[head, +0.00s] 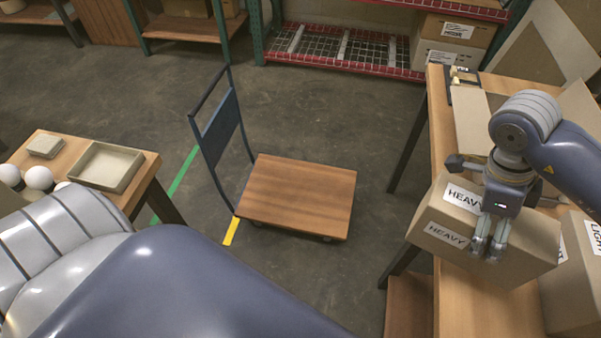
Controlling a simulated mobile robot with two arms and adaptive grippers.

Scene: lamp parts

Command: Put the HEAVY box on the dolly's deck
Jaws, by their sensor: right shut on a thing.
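The HEAVY box (520,235) is a brown carton with white HEAVY labels on its top and side. It is at the right, at the left edge of the right-hand table, tilted in the picture. My right gripper (487,250) is shut on it, its fingers at the box's near top edge. Whether the box touches the table is hard to tell. The dolly (297,195) stands on the floor in the middle, with a bare wooden deck and a blue upright handle at its left. My left arm crosses the lower left; its gripper is out of view.
A carton labelled LIGHT (570,290) stands beside the HEAVY box on the wooden table (490,310). A small table (150,165) at left holds a tray (104,166) and white bulbs (39,177). Open floor lies between the dolly and the right table. Shelves stand behind.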

